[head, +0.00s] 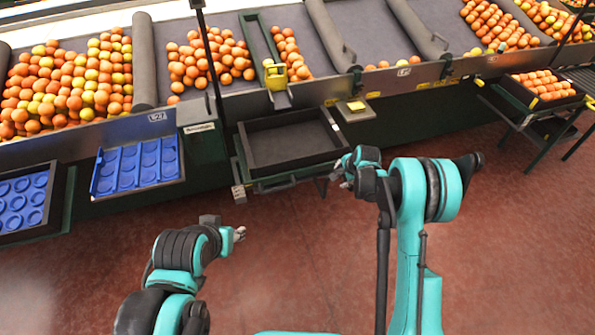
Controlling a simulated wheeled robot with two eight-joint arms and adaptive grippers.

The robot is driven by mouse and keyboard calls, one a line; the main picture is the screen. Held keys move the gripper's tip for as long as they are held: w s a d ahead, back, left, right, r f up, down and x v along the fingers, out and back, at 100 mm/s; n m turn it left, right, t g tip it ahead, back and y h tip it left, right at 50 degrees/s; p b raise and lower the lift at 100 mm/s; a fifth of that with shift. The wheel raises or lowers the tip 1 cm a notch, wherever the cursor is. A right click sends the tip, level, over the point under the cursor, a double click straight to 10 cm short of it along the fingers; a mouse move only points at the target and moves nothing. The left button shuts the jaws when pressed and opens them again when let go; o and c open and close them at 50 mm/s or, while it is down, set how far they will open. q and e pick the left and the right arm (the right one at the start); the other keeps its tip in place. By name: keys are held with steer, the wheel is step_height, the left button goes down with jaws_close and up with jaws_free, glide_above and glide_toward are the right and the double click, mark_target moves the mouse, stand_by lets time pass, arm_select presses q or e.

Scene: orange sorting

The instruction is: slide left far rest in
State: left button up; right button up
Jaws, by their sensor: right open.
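An empty black tray (335,128) sits on a dark pull-out rest (272,187) that juts out from the front of the sorting line. A grey metal bracket (239,193) shows at the rest's left front corner. My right gripper (343,172) is open beside the right front corner of the tray; whether it touches is unclear. My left gripper (240,234) is in front of and below the bracket, apart from it and empty. Its fingers are too small to tell whether they are open.
A blue cupped tray (138,168) leans at the line's front on the left. Another blue tray (24,203) lies in a dark crate at the far left. Bins of oranges (70,88) run along the back. A tray of oranges (543,85) stands right. The red floor is clear.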

steer(key=shift+r, duration=0.1)
steer(key=shift+r+p, duration=1.95)
steer(key=shift+r, duration=1.4)
steer(key=shift+r, duration=0.25)
steer(key=s+d+r+n+h, duration=0.15)
steer(key=s+r+n, duration=0.45)
steer(key=s+r, duration=1.1)
steer(key=s+d+r+n+t, duration=0.1)
steer(key=s+n, duration=0.3)
steer(key=s, duration=0.6)
steer(key=s+d+r+n, duration=0.1)
steer(key=s+n, duration=0.3)
steer(key=s, duration=0.6)
steer(key=shift+s+d+r+t, duration=0.2)
steer(key=shift+s+d+t, duration=0.05)
steer(key=shift+d+t, duration=0.2)
